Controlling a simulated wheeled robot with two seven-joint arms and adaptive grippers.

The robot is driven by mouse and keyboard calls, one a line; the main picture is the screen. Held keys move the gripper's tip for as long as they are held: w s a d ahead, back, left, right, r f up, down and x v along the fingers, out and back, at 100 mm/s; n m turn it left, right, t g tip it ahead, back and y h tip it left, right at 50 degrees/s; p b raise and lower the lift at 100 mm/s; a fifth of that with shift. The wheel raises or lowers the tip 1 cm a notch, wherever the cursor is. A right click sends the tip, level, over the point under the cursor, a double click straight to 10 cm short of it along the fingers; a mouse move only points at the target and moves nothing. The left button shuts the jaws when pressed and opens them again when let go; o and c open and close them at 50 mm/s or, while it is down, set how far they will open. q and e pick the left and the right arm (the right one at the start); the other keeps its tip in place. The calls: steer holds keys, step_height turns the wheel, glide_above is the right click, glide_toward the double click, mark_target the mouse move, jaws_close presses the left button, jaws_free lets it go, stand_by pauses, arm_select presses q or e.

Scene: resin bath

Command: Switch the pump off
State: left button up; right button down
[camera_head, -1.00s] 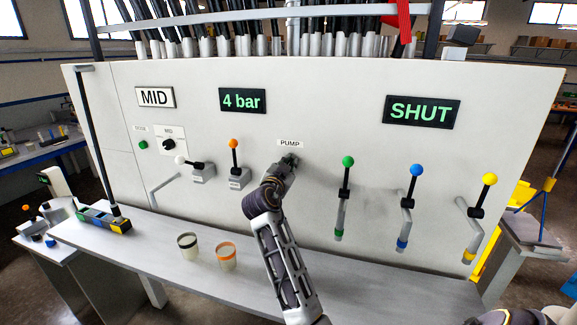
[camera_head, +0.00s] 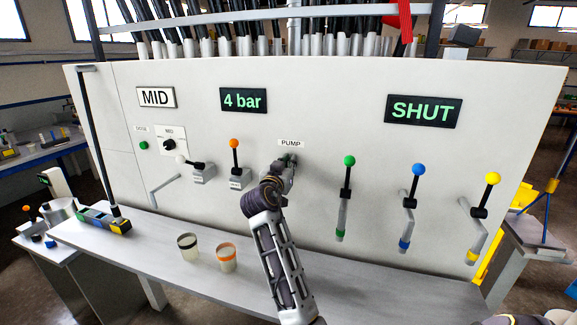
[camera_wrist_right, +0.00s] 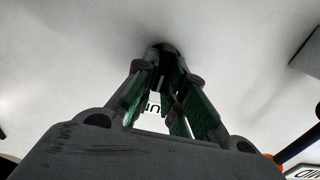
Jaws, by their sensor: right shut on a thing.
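The white panel has a PUMP label (camera_head: 290,143) near its middle. My right gripper (camera_head: 289,161) is at the panel just below that label, its fingers shut on the pump switch. The switch is mostly hidden by the fingers in the head view, so its position cannot be read. In the right wrist view the green-padded fingers (camera_wrist_right: 165,62) converge on a dark round part (camera_wrist_right: 166,47) at the panel, and part of the label shows between them. My left gripper is not in view.
An orange-knobbed lever (camera_head: 234,144) is left of my gripper; a green-knobbed lever (camera_head: 349,161) is right of it. Blue (camera_head: 416,170) and yellow (camera_head: 492,179) levers are farther right. Two cups (camera_head: 188,247) (camera_head: 227,258) stand on the shelf. Displays read 4 bar (camera_head: 243,99) and SHUT (camera_head: 423,110).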

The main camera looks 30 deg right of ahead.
mark_target(291, 131)
stand_by(0.4)
steer(key=c, duration=1.5)
jaws_free()
steer(key=shift+r, duration=5.05)
steer(key=shift+a+f, duration=0.1)
